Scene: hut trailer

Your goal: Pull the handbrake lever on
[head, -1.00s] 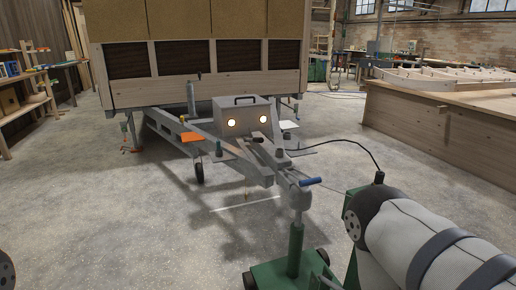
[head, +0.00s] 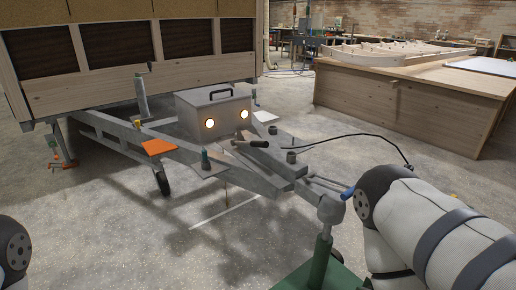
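The trailer's grey A-frame drawbar (head: 265,183) runs from under the wooden hut to the coupling head (head: 331,208) at the front. A lever with a dark grip (head: 258,143) lies low along the drawbar, just in front of the grey box; it looks like the handbrake lever. A blue handle (head: 347,193) sits on the coupling, partly hidden by my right arm. Neither gripper is in view. Part of my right arm fills the lower right, and a dark joint of my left arm shows at the left edge. Nothing of mine visibly touches the lever.
A grey box (head: 214,113) with two lit lamps stands on the drawbar. An orange plate (head: 158,147) and a jockey wheel (head: 162,183) are on its left. A green stand (head: 320,262) is under the coupling. A black cable (head: 360,136) arcs right. A wooden bench (head: 400,100) stands beyond.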

